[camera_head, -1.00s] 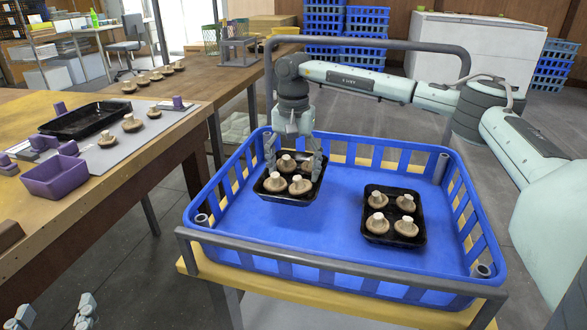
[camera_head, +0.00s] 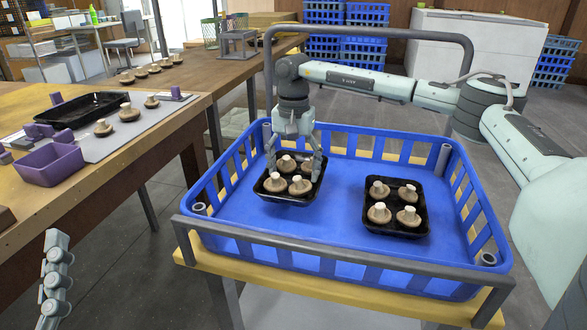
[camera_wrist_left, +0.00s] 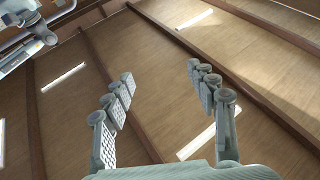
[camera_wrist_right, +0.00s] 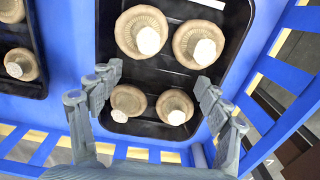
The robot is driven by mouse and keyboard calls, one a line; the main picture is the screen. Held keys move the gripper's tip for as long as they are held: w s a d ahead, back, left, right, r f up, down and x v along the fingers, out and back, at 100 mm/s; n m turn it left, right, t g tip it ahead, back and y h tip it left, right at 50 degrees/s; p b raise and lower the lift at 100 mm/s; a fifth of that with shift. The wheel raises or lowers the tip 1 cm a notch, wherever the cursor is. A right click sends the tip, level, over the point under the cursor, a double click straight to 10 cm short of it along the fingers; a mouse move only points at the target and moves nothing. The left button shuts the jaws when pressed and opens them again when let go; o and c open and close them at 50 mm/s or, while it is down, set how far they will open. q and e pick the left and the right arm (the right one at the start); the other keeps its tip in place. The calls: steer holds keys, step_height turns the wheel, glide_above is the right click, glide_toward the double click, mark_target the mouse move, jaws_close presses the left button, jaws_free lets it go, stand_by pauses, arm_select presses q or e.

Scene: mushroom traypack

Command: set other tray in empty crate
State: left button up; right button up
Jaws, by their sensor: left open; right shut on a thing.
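The blue crate (camera_head: 350,272) stands on a cart. A black tray (camera_head: 292,203) with several mushrooms is in its left part, in the grasp of my right gripper (camera_head: 296,160). I cannot tell whether this tray touches the crate floor. In the right wrist view the fingers (camera_wrist_right: 145,95) reach over the tray's near rim on both sides of two mushrooms; the tray (camera_wrist_right: 225,75) shows below them. A second black tray (camera_head: 385,229) with mushrooms lies on the right of the crate floor, apart from the first. My left gripper (camera_wrist_left: 160,90) is open and empty, pointing at the ceiling.
A wooden table (camera_head: 150,120) at the left holds an empty black tray (camera_head: 90,108), loose mushrooms and a purple bin (camera_head: 48,168). A grey cart rail (camera_head: 345,258) runs along the crate's front. Stacked blue crates (camera_head: 345,35) stand at the back.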

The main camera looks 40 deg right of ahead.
steer(key=shift+f+b, duration=0.3)
steer(key=shift+f, duration=0.15)
arm_select(q)
steer(key=shift+s+a+r+t+h+b, duration=0.1)
steer(key=shift+s+a+r+t+b, duration=0.1)
steer(key=shift+s+r+t, duration=0.25)
steer(key=shift+s+a+r+t+h+b, duration=0.1)
steer(key=shift+s+a+r+t, duration=0.15)
steer(key=shift+r+t, duration=0.4)
steer(key=shift+s+a+r+t+h+b, duration=0.1)
steer(key=shift+s+a+r+t, duration=0.05)
steer(key=shift+s+r+t, duration=0.35)
arm_select(e)
steer(key=shift+f, duration=1.25)
arm_select(q)
steer(key=shift+w+r, duration=0.1)
arm_select(e)
steer(key=shift+f, duration=0.25)
steer(key=o, duration=1.3)
step_height(320, 180, up, 12)
steer(key=shift+r, duration=0.1)
